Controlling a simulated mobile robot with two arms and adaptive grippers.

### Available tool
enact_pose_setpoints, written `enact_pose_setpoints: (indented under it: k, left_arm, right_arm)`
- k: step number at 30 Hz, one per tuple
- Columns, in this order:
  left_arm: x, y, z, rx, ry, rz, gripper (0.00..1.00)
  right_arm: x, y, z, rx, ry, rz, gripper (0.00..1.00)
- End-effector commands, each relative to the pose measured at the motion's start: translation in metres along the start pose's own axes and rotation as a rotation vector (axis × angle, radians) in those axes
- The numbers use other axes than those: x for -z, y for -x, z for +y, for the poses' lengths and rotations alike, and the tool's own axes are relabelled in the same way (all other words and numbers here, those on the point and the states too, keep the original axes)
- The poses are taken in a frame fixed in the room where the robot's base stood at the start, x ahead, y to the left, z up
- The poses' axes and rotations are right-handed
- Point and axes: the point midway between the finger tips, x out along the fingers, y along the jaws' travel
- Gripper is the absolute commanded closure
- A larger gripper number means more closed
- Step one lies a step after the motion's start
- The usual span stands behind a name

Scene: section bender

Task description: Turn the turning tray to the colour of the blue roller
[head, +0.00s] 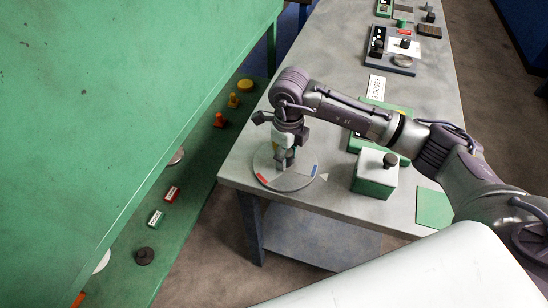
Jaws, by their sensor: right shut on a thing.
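The turning tray (300,182) is a round grey disc near the left corner of the grey table. It has a red mark (264,178) at its front left and a blue mark (314,170) at its right. A pale pointer (324,177) lies on the table just right of the blue mark. My right gripper (284,158) points down over the disc's middle and is shut on the tray's centre part, which the fingers mostly hide. The far part of the disc is partly covered. I cannot make out a blue roller. My left gripper is not in view.
A green box with a white top and dark knob (390,160) stands right of the tray. A green mat (434,208) lies at the right. Panels with controls (390,62) are farther back. A large green machine (110,90) fills the left, above a green shelf (190,235).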

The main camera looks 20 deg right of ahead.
Motion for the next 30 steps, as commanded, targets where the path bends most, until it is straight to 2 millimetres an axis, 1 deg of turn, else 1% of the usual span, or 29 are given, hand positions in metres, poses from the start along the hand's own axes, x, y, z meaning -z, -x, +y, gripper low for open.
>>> enact_pose_setpoints:
  k: [1, 4, 9, 10, 14, 24, 26, 30]
  left_arm:
    - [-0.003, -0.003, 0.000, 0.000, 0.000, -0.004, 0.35]
    - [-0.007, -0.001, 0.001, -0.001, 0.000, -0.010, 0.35]
    - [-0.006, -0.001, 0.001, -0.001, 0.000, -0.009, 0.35]
    - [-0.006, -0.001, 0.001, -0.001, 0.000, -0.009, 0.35]
    - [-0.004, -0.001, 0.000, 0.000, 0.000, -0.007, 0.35]
    - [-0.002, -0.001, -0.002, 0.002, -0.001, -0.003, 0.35]
    - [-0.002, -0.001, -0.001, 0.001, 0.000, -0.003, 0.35]
    - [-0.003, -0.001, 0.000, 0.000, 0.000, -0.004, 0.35]
  right_arm:
    - [0.002, -0.001, -0.003, 0.003, 0.004, -0.002, 1.00]
    - [0.003, 0.001, -0.003, 0.002, 0.008, -0.003, 1.00]
    - [0.003, 0.001, -0.002, 0.001, 0.008, -0.003, 1.00]
    - [0.003, 0.001, -0.002, 0.001, 0.008, -0.003, 0.57]
    - [0.003, 0.001, -0.002, 0.001, 0.008, -0.003, 0.35]
    - [0.002, 0.002, -0.002, 0.001, 0.008, -0.002, 0.35]
    - [0.002, 0.007, -0.002, 0.001, 0.008, -0.004, 0.35]
    - [0.002, 0.029, -0.002, 0.003, 0.009, -0.007, 0.35]
